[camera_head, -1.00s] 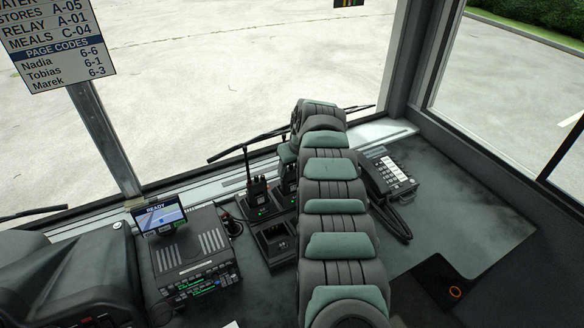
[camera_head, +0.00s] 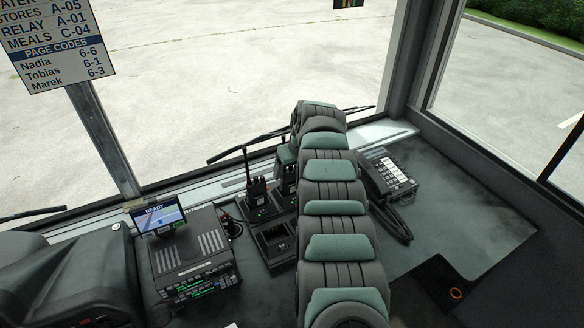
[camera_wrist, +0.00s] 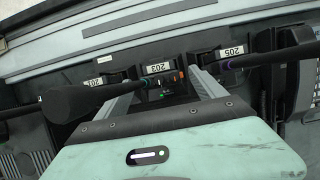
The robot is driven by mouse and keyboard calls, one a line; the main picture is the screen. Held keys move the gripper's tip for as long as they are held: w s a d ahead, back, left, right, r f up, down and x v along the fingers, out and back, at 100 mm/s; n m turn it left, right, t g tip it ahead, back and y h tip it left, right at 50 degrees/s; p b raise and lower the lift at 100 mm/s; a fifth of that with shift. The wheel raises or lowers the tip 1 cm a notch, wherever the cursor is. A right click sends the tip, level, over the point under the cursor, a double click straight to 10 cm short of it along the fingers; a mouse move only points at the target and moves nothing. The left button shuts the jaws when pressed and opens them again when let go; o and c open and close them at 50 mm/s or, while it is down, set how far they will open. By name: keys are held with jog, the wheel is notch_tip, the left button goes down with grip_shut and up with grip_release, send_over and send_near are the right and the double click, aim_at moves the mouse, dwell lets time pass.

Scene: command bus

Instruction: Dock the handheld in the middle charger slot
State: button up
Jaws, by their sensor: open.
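In the wrist view a black handheld (camera_wrist: 166,88), with coloured knobs and a small green light, stands at the middle label, 203. My gripper (camera_wrist: 168,78) is open, with a finger on either side of it; I cannot tell whether they touch it. Its thick dark antenna (camera_wrist: 72,104) reaches toward the camera on the left. In the head view one handheld (camera_head: 257,189) stands upright with its antenna up, and another (camera_head: 288,183) is partly hidden by my arm. A charger slot (camera_head: 277,241) in front of them is empty.
In the wrist view another antenna (camera_wrist: 275,56) crosses on the right, by label 205. A desk phone (camera_head: 388,176) with a coiled cord stands right of my arm. A radio console (camera_head: 192,255) with a small screen (camera_head: 158,216) is at left. The windscreen lies behind the handhelds.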

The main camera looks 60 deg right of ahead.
jog(key=shift+r, duration=0.1)
jog(key=shift+s+a+r, duration=0.1)
jog(key=shift+a+r, duration=0.05)
jog(key=shift+r, duration=0.55)
jog(key=b+v, duration=0.2)
jog(key=v, duration=0.7)
jog(key=shift+s, duration=0.15)
